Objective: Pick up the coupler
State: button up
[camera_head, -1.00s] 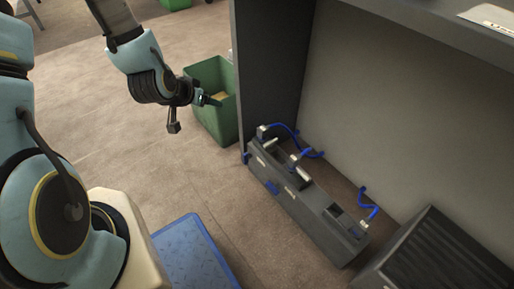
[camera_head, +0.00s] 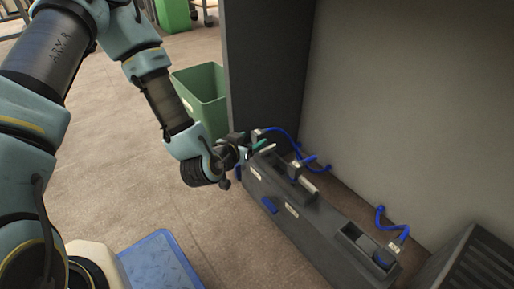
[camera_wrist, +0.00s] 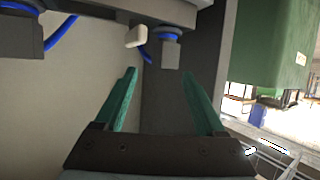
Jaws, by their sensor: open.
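Couplers with blue hoses sit along a dark grey unit (camera_head: 318,228) on the floor. One coupler (camera_head: 257,134) is at its far left end, one (camera_head: 294,170) is near its middle, and one (camera_head: 393,250) is at the right end. My gripper (camera_head: 259,147) is open beside the far left end. In the wrist view its teal fingers (camera_wrist: 159,76) are apart with nothing between them. A dark grey coupler with a blue ring (camera_wrist: 171,50) lies just beyond the fingertips, near the right finger. Which coupler is meant, I cannot tell.
A tall dark panel (camera_head: 268,65) stands behind the unit's left end. A green bin (camera_head: 203,95) is on the floor behind my arm. A ribbed dark box (camera_head: 468,262) is at lower right. A blue mat (camera_head: 160,265) lies in front.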

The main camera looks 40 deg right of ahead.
aim_at(256, 136)
jog(key=shift+x, duration=0.85)
jog(key=b+x, duration=0.1)
jog(key=x, duration=0.1)
jog(key=b+x, duration=0.2)
jog(key=shift+w+d+f, duration=0.1)
jog(key=shift+w+f, duration=0.3)
jog(key=shift+w, duration=0.05)
jog(key=shift+w+d+b, duration=0.1)
jog(key=shift+d+b, duration=0.15)
jog(key=shift+b, duration=0.05)
jog(key=shift+c, duration=0.2)
grip_shut()
